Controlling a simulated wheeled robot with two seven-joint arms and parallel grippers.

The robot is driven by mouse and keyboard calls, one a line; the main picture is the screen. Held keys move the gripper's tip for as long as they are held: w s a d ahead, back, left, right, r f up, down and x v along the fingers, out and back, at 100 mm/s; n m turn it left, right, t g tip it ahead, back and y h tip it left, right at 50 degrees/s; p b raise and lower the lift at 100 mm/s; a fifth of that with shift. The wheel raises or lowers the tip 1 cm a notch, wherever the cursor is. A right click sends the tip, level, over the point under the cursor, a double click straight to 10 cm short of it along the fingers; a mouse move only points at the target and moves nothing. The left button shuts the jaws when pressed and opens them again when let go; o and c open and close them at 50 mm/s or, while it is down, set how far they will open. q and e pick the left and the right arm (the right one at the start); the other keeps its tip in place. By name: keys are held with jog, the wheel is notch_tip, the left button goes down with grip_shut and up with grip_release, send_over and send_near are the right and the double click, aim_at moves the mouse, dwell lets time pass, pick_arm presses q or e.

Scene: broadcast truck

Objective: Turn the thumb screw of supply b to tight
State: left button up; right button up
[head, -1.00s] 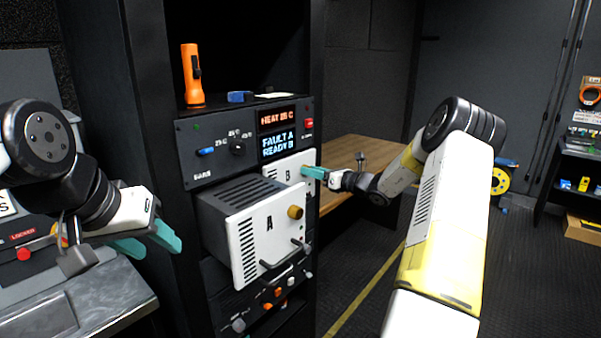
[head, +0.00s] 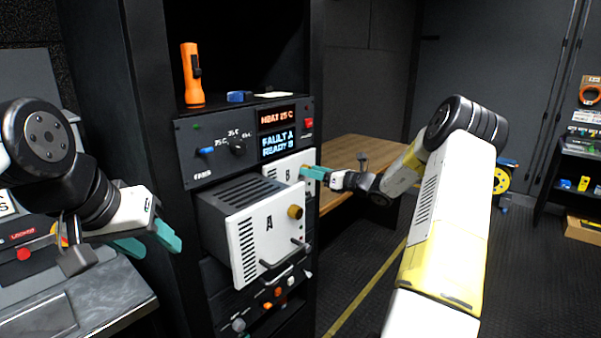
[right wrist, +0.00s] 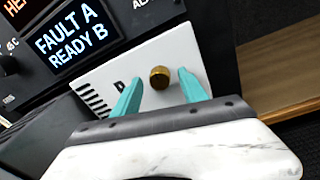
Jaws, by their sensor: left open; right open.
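Supply B (head: 281,170) is a white-faced unit in the rack, seated behind and above supply A. Its brass thumb screw (right wrist: 159,77) shows in the right wrist view; in the head view my gripper hides it. My right gripper (head: 308,172) is at supply B's face. In the right wrist view its teal fingers (right wrist: 158,88) are open, one on each side of the screw, with gaps visible. My left gripper (head: 150,240) is open and empty at the left, away from the rack units.
Supply A (head: 268,235), with its own brass screw (head: 295,211) and handle, sticks out of the rack below supply B. The display (head: 278,144) reads FAULT A, READY B. An orange flashlight (head: 192,76) stands on top. A wooden table (head: 350,152) is behind my right arm.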

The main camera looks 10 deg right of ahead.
jog(key=v, duration=0.7)
jog(key=shift+d, duration=0.15)
jog(key=shift+s, duration=0.1)
